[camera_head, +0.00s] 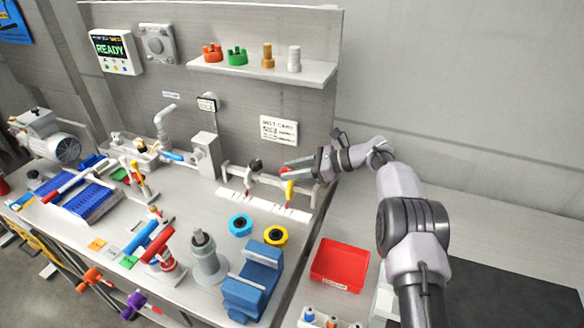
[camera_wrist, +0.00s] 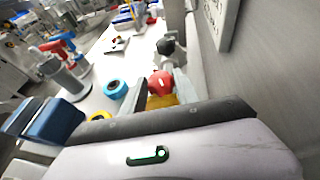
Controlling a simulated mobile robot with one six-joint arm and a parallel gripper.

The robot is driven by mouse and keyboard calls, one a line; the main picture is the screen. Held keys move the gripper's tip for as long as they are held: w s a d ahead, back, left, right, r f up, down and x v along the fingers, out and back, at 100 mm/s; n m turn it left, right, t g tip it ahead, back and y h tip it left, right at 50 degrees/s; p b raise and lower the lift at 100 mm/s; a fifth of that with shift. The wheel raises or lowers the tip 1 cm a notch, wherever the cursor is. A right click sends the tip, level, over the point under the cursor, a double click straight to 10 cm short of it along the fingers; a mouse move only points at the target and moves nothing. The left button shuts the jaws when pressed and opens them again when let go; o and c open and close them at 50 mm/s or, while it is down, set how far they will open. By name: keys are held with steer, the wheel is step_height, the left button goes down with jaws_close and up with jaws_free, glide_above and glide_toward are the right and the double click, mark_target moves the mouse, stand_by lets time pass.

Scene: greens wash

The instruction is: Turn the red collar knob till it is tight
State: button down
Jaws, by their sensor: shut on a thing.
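The red collar knob (camera_wrist: 161,82) shows between the two fingers of my gripper (camera_wrist: 160,86) in the wrist view. The fingers are shut on it, one at each side. In the head view the red knob (camera_head: 285,171) is a small patch at the tip of my gripper (camera_head: 288,168), partly hidden by the fingers. A yellow part (camera_head: 290,190) hangs just below the knob, and it also shows in the wrist view (camera_wrist: 162,101). The knob sits at the right end of a low rail assembly on the bench. I cannot tell how tight it is.
A black knob (camera_head: 255,164) is on the same rail, left of my gripper. A wall sign (camera_head: 279,130) is close above. Blue (camera_head: 240,225) and yellow (camera_head: 275,236) rings, a blue block (camera_head: 252,285) and a red tray (camera_head: 340,264) lie nearer.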

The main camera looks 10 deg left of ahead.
stand_by(0.3)
steer(key=c, duration=0.9)
jaws_free()
steer(key=p+v, duration=0.4)
steer(key=v, duration=1.3)
steer(key=shift+d+r, duration=0.2)
